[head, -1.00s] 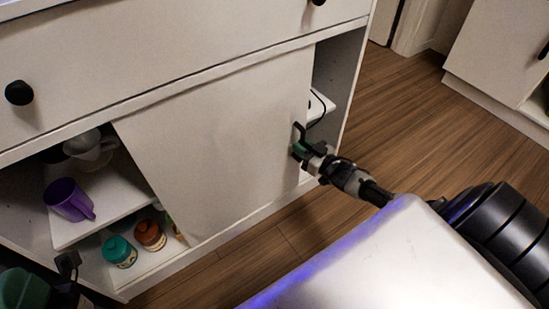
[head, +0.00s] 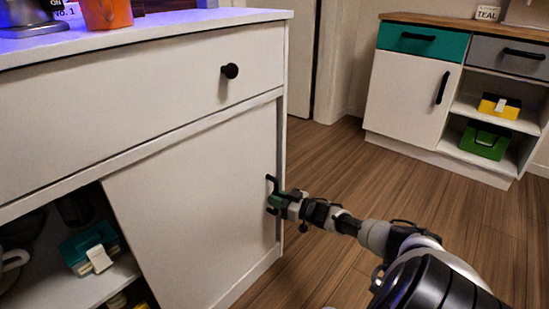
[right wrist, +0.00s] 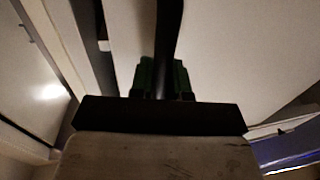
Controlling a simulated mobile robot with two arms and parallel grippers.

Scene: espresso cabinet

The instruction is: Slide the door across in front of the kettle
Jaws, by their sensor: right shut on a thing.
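The white sliding door (head: 200,200) covers the right part of the cabinet's lower opening, its right edge close to the right side panel. The left part stands open. The door's black handle (head: 271,183) is near its right edge. My right gripper (head: 275,200) is shut on this handle. In the right wrist view, the green fingers (right wrist: 162,78) are on the dark handle bar (right wrist: 169,30) in front of the pale door. I do not see the kettle; anything behind the door is hidden. My left gripper is out of view.
In the open left part, a teal box (head: 90,247) sits on a shelf (head: 105,283). A drawer (head: 140,120) with a black knob (head: 229,71) is above the door. A second cabinet (head: 410,95) stands at the back right. Wooden floor (head: 345,160) lies clear between them.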

